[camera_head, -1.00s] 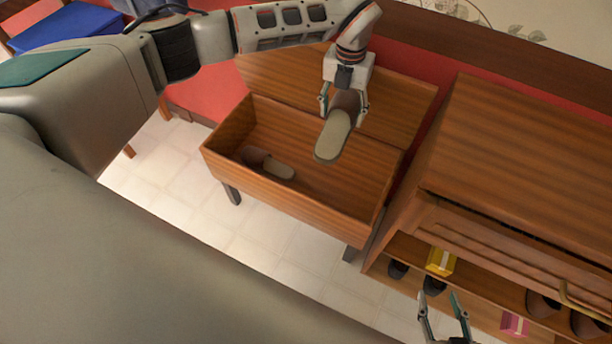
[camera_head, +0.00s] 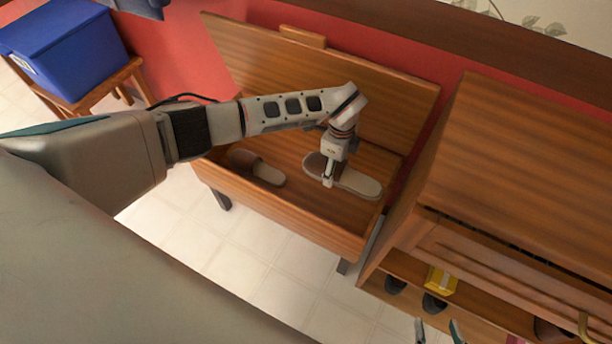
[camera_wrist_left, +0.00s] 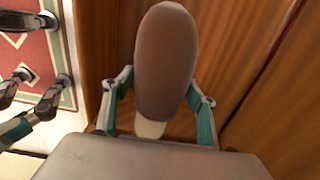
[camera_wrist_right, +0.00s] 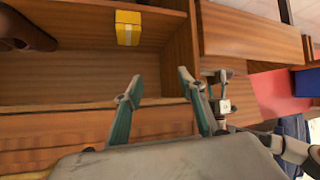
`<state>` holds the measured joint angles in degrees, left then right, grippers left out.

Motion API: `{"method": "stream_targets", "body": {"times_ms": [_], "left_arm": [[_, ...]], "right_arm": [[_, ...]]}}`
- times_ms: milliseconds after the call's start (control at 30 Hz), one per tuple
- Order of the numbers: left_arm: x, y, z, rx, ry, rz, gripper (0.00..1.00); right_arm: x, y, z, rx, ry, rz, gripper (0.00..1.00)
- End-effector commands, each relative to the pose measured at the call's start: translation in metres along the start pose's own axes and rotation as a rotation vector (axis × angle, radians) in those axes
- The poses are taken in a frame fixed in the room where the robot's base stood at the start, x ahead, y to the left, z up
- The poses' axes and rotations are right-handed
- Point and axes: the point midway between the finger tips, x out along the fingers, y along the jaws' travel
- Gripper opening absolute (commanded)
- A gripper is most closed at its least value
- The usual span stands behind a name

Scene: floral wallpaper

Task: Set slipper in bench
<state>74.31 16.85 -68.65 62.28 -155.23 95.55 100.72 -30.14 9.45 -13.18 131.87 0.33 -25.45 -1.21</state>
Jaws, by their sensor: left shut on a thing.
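The wooden bench (camera_head: 275,210) is an open box on legs with its lid raised against the red wall. One brown and beige slipper (camera_head: 262,172) lies inside at the left. A second slipper (camera_head: 357,183) is in the grip of my left gripper (camera_head: 327,180), down inside the bench on the right. In the left wrist view its brown upper (camera_wrist_left: 165,62) sits between the fingers; whether its sole touches the bench floor I cannot tell. My right gripper (camera_head: 436,332) is open and empty, near the shoe cabinet; it also shows in the right wrist view (camera_wrist_right: 160,85).
A wooden shoe cabinet (camera_head: 520,180) stands close to the bench's right side, with dark shoes (camera_head: 434,303) and a yellow box (camera_head: 441,281) on its shelf. A blue bin (camera_head: 65,50) sits on a stool at the far left. Tiled floor lies clear in front.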

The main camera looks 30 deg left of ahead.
Motion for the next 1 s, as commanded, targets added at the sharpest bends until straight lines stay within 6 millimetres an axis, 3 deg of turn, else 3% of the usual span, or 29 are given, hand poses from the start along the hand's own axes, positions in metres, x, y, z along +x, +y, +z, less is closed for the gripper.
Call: {"method": "stream_targets", "body": {"times_ms": [167, 233, 500, 833, 1000], "left_arm": [[0.05, 0.008, 0.0, -0.007, 0.0, 0.02, 0.33], [0.069, 0.009, -0.001, -0.006, 0.001, 0.022, 0.33], [0.129, 0.009, -0.001, -0.004, 0.0, 0.02, 0.33], [0.146, 0.003, 0.0, -0.003, 0.0, 0.005, 0.33], [0.177, 0.008, -0.001, -0.003, 0.001, 0.016, 0.33]], "right_arm": [[0.002, -0.015, 0.008, 0.037, 0.0, -0.027, 0.4], [0.005, -0.021, -0.014, 0.067, 0.048, -0.034, 0.4], [0.01, -0.033, -0.034, 0.145, 0.106, -0.056, 0.4], [0.01, -0.037, -0.049, 0.187, 0.142, -0.067, 0.4], [0.012, -0.048, -0.043, 0.256, 0.142, -0.088, 0.4]]}}
